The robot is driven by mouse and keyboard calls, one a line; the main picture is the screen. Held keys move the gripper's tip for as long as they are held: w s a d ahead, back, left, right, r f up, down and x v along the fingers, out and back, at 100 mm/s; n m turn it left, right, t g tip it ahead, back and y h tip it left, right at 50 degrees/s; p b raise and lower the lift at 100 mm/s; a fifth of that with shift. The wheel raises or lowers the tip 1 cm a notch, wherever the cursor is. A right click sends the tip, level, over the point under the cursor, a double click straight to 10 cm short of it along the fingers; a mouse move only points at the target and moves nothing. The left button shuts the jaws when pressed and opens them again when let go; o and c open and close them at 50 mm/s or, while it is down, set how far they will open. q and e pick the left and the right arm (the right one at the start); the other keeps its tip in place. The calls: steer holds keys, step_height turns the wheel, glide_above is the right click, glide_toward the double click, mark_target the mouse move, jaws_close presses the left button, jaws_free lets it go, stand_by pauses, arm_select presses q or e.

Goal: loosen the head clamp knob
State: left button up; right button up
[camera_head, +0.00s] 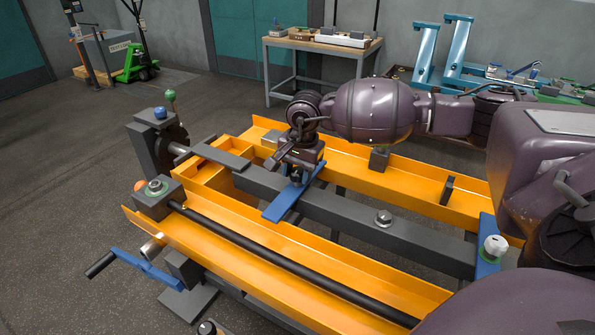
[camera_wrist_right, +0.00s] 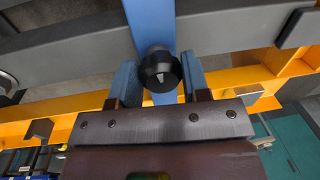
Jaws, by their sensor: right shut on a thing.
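My right gripper (camera_head: 297,180) reaches down over a blue clamp plate (camera_head: 277,212) that lies across the dark grey beam. In the right wrist view the gripper's two fingers (camera_wrist_right: 160,82) stand on either side of a round black knob (camera_wrist_right: 160,70). I take this for the head clamp knob. The gripper is shut on it. The blue plate (camera_wrist_right: 149,20) runs beneath the knob. In the head view the knob is mostly hidden by the gripper. My left gripper is in neither view.
Orange rails (camera_head: 390,180) run along both sides of the grey beam (camera_head: 350,222). A white knob (camera_head: 495,245) stands on another blue plate at the right. A hex bolt (camera_head: 383,218) rises from the beam. A blue crank arm (camera_head: 145,268) sticks out at front left. Open floor lies left.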

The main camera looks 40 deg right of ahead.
steer(key=o, duration=0.9)
steer(key=shift+f, duration=0.15)
steer(key=shift+o, duration=0.2)
steer(key=shift+r, duration=0.2)
step_height(320, 180, up, 10)
steer(key=s+p, duration=0.1)
steer(key=shift+d+r, duration=0.25)
steer(key=shift+s, duration=0.1)
